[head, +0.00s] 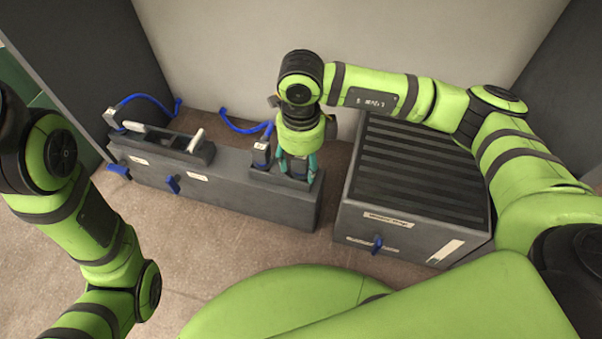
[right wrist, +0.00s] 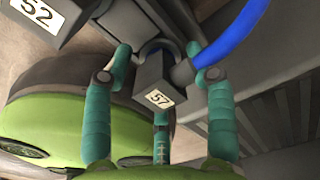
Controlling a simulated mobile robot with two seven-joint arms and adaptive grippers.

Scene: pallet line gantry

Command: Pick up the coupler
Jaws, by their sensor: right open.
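My right gripper (head: 297,165) is over the right end of the long grey bench, pointing down, its teal fingers apart. In the right wrist view, the fingers (right wrist: 163,100) stand around a dark coupler block labelled 57 (right wrist: 150,78), which has a blue hose at its upper right. I see no firm grip on it. A second dark block, labelled 52 (right wrist: 48,14), is at the upper left of that view. In the head view, a dark coupler with a blue hose (head: 262,153) stands just left of the fingers. My left gripper is out of view.
A grey cabinet with a slatted top (head: 420,170) stands close on the right. Blue handles jut from both fronts. Floor in front is clear.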

